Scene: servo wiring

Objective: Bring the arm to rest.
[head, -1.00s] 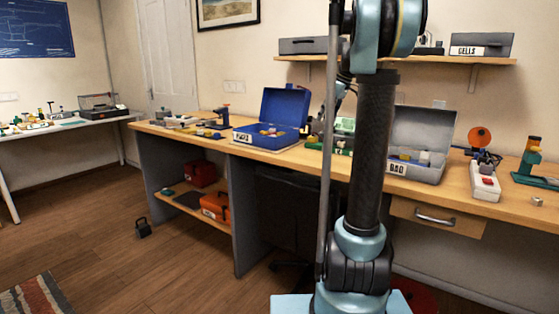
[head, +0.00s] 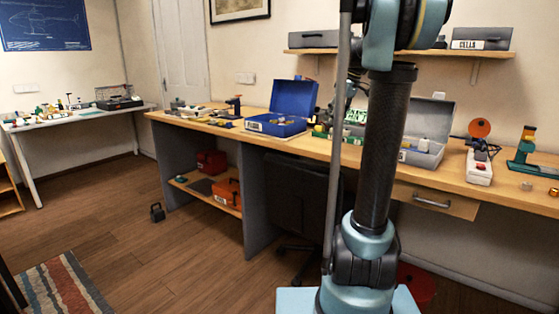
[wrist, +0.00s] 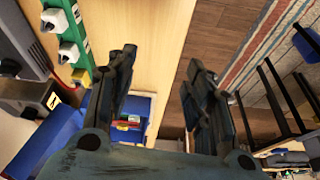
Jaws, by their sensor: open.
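My gripper (wrist: 160,75) shows in the wrist view with its two dark fingers spread apart and nothing between them. Past the fingers lie the wooden bench top and the wood floor. In the head view my arm rises in front of the bench, and the gripper itself cannot be made out there. A green strip with several white-grey parts (wrist: 68,35) lies on the bench at the upper left of the wrist view, apart from the fingers.
The long workbench (head: 350,150) holds an open blue case (head: 292,100), an open grey case (head: 428,125) and a white power strip (head: 479,166). A black chair (head: 300,190) stands under it. A striped rug (head: 62,290) lies at lower left. Floor left of the bench is mostly clear.

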